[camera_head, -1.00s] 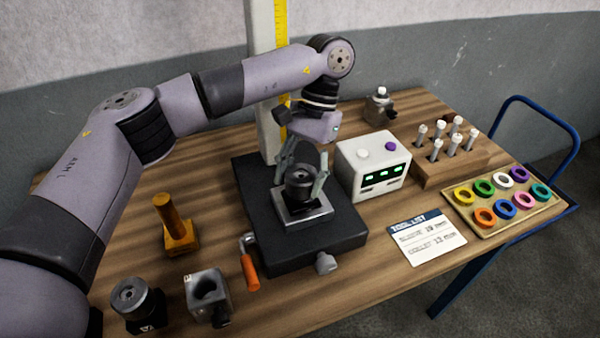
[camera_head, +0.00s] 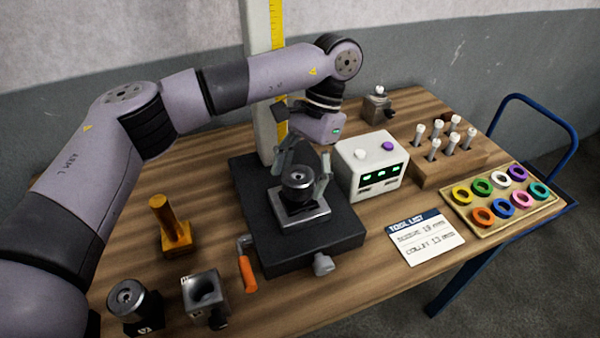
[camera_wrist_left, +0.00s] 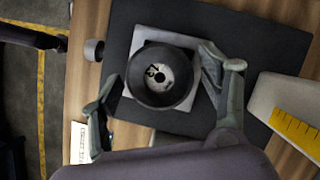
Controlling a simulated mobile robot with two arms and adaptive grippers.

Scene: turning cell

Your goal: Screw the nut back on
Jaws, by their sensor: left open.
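A dark round nut (camera_head: 298,178) with a central hole sits on a square metal block (camera_head: 303,217) on the black base of the stand (camera_head: 350,237). In the left wrist view the nut (camera_wrist_left: 161,92) shows from above, with a light disc bearing a dark mark inside its ring. My left gripper (camera_head: 302,171) is open above and around the nut, one finger on each side. In the left wrist view a gap shows between the nut and the left-hand finger; the other finger is close beside it, contact unclear. My right gripper is not in view.
An orange-handled crank (camera_head: 248,272) and a knob (camera_head: 324,264) stick out at the base's front. A white box with green displays (camera_head: 373,167) stands close on the right. A dark cylinder (camera_head: 133,300), grey block (camera_head: 205,296) and orange post (camera_head: 172,225) stand front left.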

